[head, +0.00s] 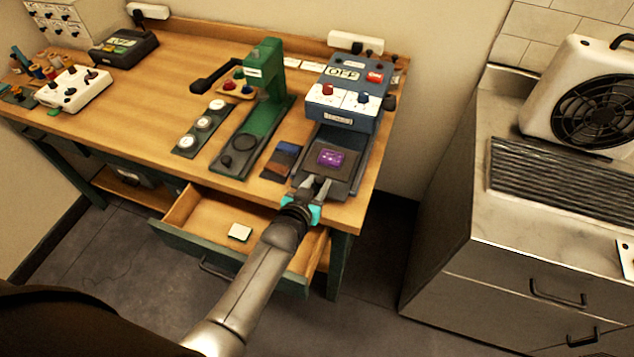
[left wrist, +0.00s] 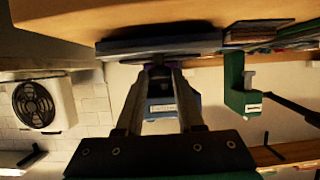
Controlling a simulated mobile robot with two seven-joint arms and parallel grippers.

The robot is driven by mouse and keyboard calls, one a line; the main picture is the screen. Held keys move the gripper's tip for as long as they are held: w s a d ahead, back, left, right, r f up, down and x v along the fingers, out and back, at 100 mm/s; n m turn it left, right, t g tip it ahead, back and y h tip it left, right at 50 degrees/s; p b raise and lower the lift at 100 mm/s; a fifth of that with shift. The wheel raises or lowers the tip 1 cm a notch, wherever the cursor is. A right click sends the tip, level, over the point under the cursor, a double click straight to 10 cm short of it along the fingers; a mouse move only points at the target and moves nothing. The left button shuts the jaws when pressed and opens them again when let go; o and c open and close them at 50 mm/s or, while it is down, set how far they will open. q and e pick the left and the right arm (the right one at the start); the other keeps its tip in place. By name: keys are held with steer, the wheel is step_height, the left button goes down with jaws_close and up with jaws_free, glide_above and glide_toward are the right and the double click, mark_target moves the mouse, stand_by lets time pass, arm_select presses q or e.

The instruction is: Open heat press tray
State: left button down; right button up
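The heat press (head: 343,95) is a blue-grey box with red and blue knobs and an OFF display at the right end of the wooden table. Its dark flat tray (head: 345,184) extends from the front below the box, with a purple patch (head: 331,158) lying on it. My left gripper (head: 317,181) is at the tray's front edge, fingers pointing toward the press. In the left wrist view the fingers (left wrist: 160,70) are apart, their tips at the tray's edge; whether they touch a handle is hidden. My right gripper is out of view.
An open wooden drawer (head: 196,217) holding a small pale block (head: 240,232) lies under my left arm. A green hand press (head: 262,115) and colored swatches (head: 282,160) stand left of the tray. A metal cabinet with a fan (head: 590,105) is at right.

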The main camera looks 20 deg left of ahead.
arm_select(q)
steer(key=c, duration=0.6)
jaws_free()
steer(key=shift+o, duration=0.3)
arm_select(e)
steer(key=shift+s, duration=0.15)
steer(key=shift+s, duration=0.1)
arm_select(q)
steer(key=shift+s, duration=0.1)
steer(key=p+v, duration=0.2)
steer(key=v, duration=1.3)
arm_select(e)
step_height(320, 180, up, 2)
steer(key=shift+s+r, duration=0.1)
arm_select(q)
steer(key=shift+r, duration=0.1)
